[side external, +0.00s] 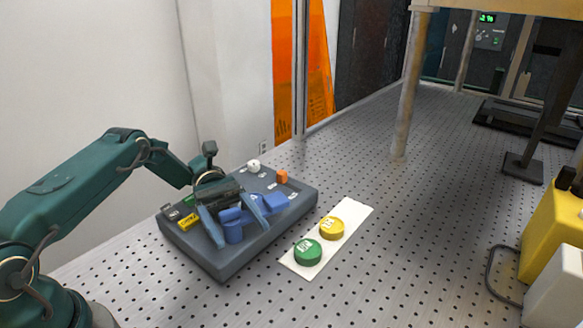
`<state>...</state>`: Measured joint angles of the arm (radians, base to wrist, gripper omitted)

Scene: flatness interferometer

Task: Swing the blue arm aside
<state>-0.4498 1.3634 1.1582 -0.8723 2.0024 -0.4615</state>
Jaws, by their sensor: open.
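The blue arm (269,203) sits low on a dark grey base box (221,265), with a blue round post (233,232) at its left end. My gripper (223,229) is over the box, its two blue-grey fingers pointing down on either side of the blue part. The fingers are apart. I cannot tell whether either finger touches the blue arm. My gripper body hides part of the box top behind it.
The box also bears a yellow labelled block (188,222), a white knob (253,166) and an orange block (282,177). A white strip (357,214) to the right carries a green disc (307,252) and a yellow disc (331,228).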

